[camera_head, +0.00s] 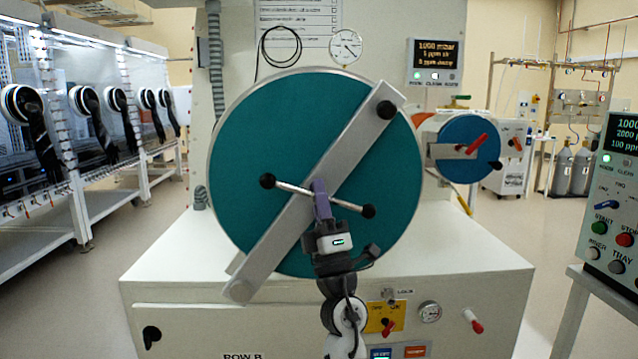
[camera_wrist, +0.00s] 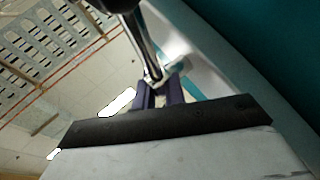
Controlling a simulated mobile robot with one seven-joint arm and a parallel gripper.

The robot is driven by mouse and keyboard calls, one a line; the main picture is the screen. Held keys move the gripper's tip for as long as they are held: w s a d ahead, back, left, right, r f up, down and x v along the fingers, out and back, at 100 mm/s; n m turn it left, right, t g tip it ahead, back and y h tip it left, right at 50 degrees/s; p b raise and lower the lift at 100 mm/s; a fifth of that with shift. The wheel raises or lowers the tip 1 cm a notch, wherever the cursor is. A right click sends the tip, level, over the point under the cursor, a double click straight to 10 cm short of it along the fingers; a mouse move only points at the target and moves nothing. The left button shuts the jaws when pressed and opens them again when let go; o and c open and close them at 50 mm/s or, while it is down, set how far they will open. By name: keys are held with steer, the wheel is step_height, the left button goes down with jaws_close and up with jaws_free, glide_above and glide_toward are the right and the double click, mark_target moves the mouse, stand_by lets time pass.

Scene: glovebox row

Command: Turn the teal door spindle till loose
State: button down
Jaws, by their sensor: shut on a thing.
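The large round teal door (camera_head: 265,135) faces me, with a pale metal bar (camera_head: 352,140) slanting across it from upper right to lower left. The spindle handle (camera_head: 292,188) is a thin metal rod with black knobs at its ends, tilted down to the right across the bar. My gripper (camera_head: 320,192) has purple fingers shut on the spindle at the middle of the door, hiding its hub. In the wrist view the fingers (camera_wrist: 160,92) close around the shiny rod (camera_wrist: 147,50), and a black knob shows at the top. The teal door (camera_wrist: 275,45) fills the upper right there.
A gauge (camera_head: 346,46) and a display (camera_head: 437,54) are above the door. A smaller blue door (camera_head: 468,145) with a red handle stands to the right. The front panel below carries a yellow switch plate (camera_head: 378,317) and a red-tipped lever (camera_head: 473,321). A control box (camera_head: 612,225) stands at far right.

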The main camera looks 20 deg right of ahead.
steer(key=n+g+y+p, duration=0.1)
steer(key=n+y, duration=0.2)
steer(key=n+g+y+p, duration=0.1)
steer(key=n+g+y, duration=0.1)
steer(key=n+y, duration=0.1)
steer(key=n+g+y+p, duration=0.1)
steer(key=n+y, duration=0.3)
steer(key=shift+d+r+g, duration=0.1)
steer(key=shift+r+g, duration=0.1)
steer(key=shift+g, duration=0.1)
steer(key=n+g+y, duration=0.1)
steer(key=n+g, duration=0.1)
steer(key=n+g+y+p, duration=0.1)
steer(key=n+g+y, duration=0.1)
steer(key=n, duration=0.1)
steer(key=shift+f+g+p, duration=0.15)
steer(key=shift+g+p, duration=0.15)
steer(key=shift+g, duration=0.1)
steer(key=n+g, duration=0.4)
steer(key=shift+f+n, duration=0.1)
steer(key=shift+n, duration=0.2)
steer(key=shift+n+g+h+b, duration=0.5)
steer(key=shift+n+g+h, duration=0.5)
steer(key=shift+g, duration=0.6)
steer(key=c, duration=1.7)
jaws_free()
steer(key=shift+c, duration=0.2)
